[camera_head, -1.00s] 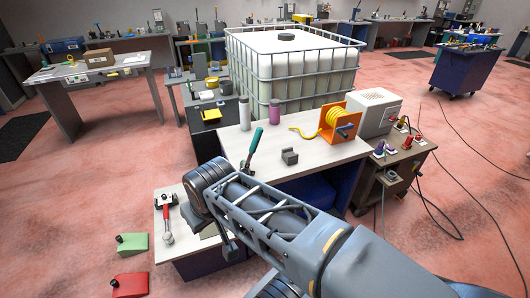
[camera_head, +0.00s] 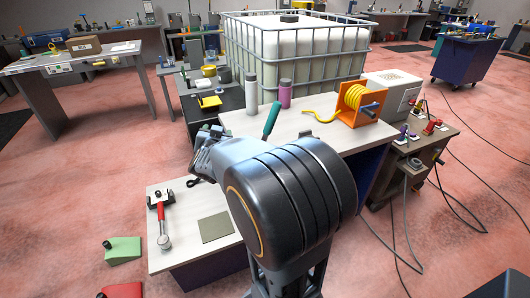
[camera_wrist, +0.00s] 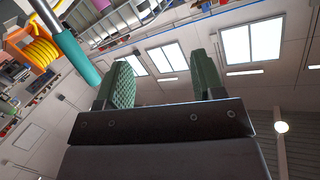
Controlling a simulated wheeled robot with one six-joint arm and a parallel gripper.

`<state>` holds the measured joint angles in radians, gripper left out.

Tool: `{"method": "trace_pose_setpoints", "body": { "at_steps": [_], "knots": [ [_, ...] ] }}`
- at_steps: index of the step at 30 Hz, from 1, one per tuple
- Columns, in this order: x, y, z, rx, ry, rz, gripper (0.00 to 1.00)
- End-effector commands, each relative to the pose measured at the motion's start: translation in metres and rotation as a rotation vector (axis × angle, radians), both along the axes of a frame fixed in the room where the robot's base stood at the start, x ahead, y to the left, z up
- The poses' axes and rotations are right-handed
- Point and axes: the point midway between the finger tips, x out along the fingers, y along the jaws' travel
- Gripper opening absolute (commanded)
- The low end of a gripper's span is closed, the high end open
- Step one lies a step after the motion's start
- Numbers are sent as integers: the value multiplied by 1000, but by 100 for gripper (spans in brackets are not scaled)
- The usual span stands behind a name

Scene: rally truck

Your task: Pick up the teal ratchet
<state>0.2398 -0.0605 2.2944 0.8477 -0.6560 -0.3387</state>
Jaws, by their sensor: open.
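The teal ratchet (camera_head: 271,119) is on the white-topped bench (camera_head: 310,129). In the wrist view, the teal handle (camera_wrist: 78,56) shows at the upper left, outside the jaws and left of the left finger. My gripper (camera_wrist: 163,78) is open, with two green padded fingers apart and nothing between them.
An orange reel with yellow hose (camera_head: 356,102), a grey bottle (camera_head: 251,94) and a purple bottle (camera_head: 285,94) stand on the bench. A red-handled hammer (camera_head: 162,222) lies on the lower table at left. A caged white tank (camera_head: 290,55) stands behind.

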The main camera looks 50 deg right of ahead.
Motion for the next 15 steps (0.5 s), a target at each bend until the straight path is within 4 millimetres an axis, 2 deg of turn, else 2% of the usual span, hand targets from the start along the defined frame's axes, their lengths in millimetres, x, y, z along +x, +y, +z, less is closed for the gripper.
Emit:
{"method": "trace_pose_setpoints", "body": {
  "at_steps": [1,3,6,10,15],
  "knots": [
    [-6,-20,-27,-28,-14,-104,62],
    [-17,-43,-40,-68,-32,-236,62],
    [-33,-65,-55,-118,-38,-387,62],
    [-48,-81,-65,-163,-36,-511,62],
    [-51,-106,-69,-183,-31,-574,62]
  ]
}}
